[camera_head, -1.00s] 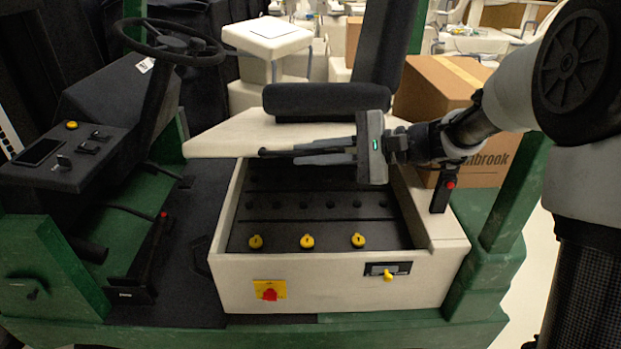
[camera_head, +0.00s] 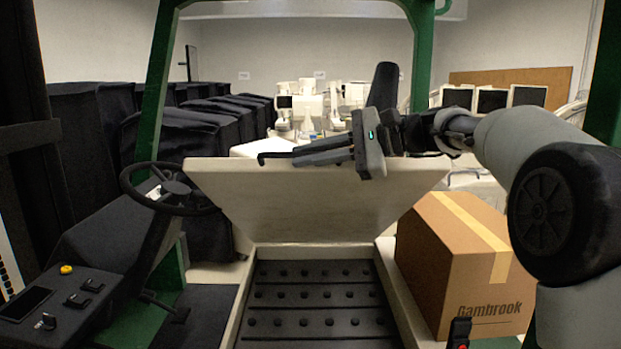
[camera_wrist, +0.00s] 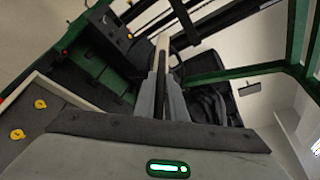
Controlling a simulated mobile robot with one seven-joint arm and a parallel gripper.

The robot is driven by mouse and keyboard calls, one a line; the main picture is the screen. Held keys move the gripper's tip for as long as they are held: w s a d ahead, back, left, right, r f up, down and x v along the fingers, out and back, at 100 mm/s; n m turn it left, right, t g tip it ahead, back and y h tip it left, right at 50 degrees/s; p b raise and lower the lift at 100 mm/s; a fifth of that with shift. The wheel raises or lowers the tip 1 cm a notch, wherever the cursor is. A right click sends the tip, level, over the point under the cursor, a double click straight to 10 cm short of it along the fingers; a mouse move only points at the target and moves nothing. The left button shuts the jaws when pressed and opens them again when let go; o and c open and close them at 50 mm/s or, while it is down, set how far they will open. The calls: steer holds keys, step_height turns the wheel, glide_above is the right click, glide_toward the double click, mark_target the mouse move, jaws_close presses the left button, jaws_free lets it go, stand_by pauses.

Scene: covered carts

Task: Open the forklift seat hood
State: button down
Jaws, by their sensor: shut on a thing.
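The forklift seat hood (camera_head: 315,205) is a pale panel, swung up and tilted steeply back above the seat box. Its underside faces the head camera. My gripper (camera_head: 275,158) is at the raised edge of the hood, its fingers pointing left along it. In the wrist view my gripper (camera_wrist: 165,85) is shut on the pale hood edge (camera_wrist: 162,45). The battery compartment (camera_head: 315,310) below lies open, with rows of black caps. The seat is mostly hidden behind the hood; a dark backrest (camera_head: 384,85) shows above it.
A steering wheel (camera_head: 172,187) and a control console (camera_head: 50,305) stand at the left. A cardboard box (camera_head: 440,260) stands close to the right of the hood. Green posts (camera_head: 157,85) frame the cab.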

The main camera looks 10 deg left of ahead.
steer(key=shift+w+r, duration=0.2)
steer(key=shift+w, duration=0.2)
steer(key=c, duration=1.8)
jaws_free()
steer(key=shift+d, duration=0.1)
